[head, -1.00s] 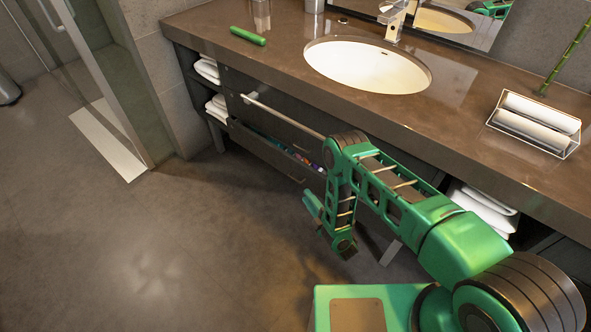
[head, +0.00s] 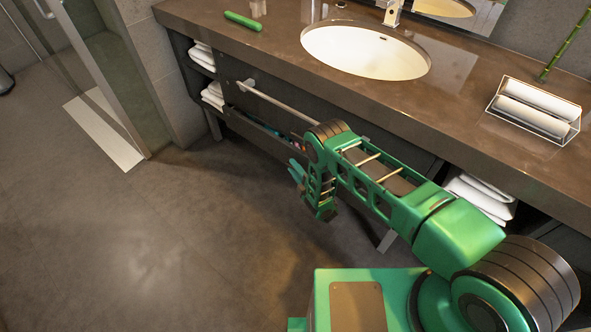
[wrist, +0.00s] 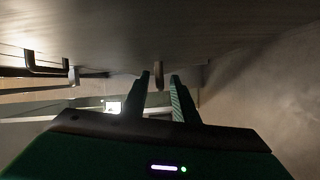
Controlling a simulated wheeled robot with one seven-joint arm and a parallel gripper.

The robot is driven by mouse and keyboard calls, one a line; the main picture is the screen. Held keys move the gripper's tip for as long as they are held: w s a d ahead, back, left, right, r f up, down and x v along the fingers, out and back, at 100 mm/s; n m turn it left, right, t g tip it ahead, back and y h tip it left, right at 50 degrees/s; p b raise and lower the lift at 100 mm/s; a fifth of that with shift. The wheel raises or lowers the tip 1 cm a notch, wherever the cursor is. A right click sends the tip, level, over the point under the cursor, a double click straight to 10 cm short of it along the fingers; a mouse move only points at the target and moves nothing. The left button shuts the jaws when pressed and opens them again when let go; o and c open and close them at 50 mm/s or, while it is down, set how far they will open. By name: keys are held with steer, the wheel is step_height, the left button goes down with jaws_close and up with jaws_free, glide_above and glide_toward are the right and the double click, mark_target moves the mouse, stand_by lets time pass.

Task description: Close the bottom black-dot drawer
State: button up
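The low drawer (head: 245,125) under the sink counter is partly open, with a narrow strip of its inside and small coloured items showing. My arm hides its right part. No black dot can be made out. In the head view my gripper (head: 296,172) is low, in front of the drawer's right part. In the wrist view my gripper (wrist: 160,83) has its two fingers apart, with a small brown upright piece (wrist: 159,76) seen between or just beyond their tips. I cannot tell whether they touch the drawer.
A metal towel bar (head: 280,106) runs along the vanity front above the drawer. White towels (head: 213,93) fill the left shelves, and more towels (head: 480,196) lie at right. The counter (head: 260,60) overhangs. The floor (head: 150,230) at left is clear.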

jaws_close()
steer(key=shift+s, duration=0.1)
steer(key=shift+s+f, duration=0.1)
steer(key=shift+f, duration=0.05)
stand_by(1.2)
